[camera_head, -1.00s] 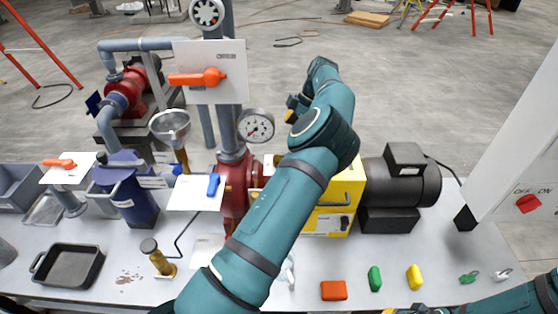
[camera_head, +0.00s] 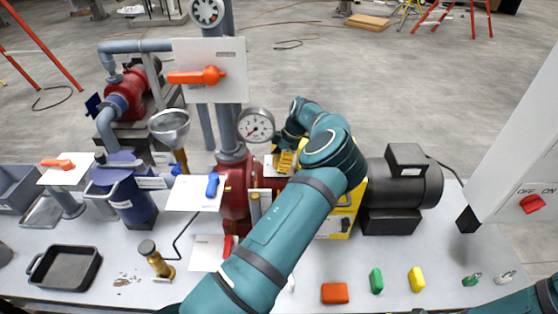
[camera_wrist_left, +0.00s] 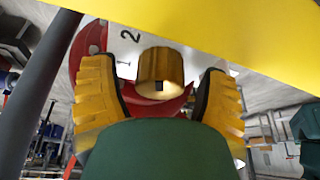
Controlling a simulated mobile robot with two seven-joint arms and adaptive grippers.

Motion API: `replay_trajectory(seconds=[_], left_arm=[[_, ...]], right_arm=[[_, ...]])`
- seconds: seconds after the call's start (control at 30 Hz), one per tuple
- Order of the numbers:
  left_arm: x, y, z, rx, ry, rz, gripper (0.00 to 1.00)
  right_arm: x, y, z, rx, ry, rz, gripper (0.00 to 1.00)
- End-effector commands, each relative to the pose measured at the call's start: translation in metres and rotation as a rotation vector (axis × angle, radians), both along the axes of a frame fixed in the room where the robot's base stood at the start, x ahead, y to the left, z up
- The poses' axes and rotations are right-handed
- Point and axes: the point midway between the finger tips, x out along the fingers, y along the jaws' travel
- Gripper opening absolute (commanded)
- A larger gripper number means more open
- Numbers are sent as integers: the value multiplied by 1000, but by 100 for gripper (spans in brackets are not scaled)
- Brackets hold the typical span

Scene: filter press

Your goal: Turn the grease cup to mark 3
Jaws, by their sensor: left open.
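The grease cup (camera_wrist_left: 160,68) looks like a short brass cylinder with a dark mark on its lower front, set before a red part. A black "2" (camera_wrist_left: 131,35) shows on a pale surface to its upper left. My left gripper (camera_wrist_left: 158,80) is open, with one yellow ridged finger on each side of the cup and visible gaps between. In the head view the left gripper (camera_head: 287,160) is beside the red pump (camera_head: 236,192), at the yellow guard (camera_head: 345,205). The cup is not clearly visible there. The right gripper is out of view.
A gauge (camera_head: 256,126) and white lever plates (camera_head: 197,193) stand left of my left arm. A black motor (camera_head: 400,195) stands to the right. A black tray (camera_head: 65,267), a brass-topped post (camera_head: 155,258) and small coloured blocks (camera_head: 335,293) are along the bench front.

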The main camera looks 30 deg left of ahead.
Motion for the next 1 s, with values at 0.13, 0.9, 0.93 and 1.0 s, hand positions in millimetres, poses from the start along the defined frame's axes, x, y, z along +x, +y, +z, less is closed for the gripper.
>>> replay_trajectory(seconds=[0.13, 0.9, 0.93, 1.0], left_arm=[[0, 0, 0, 0, 0, 0, 75], [-1, 0, 0, -3, 1, -310, 5], [-1, 1, 0, -2, 0, -334, 5], [-1, 1, 0, -1, 2, -375, 5]], right_arm=[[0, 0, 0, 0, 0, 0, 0], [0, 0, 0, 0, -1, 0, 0], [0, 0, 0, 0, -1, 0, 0], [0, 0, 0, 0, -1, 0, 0]])
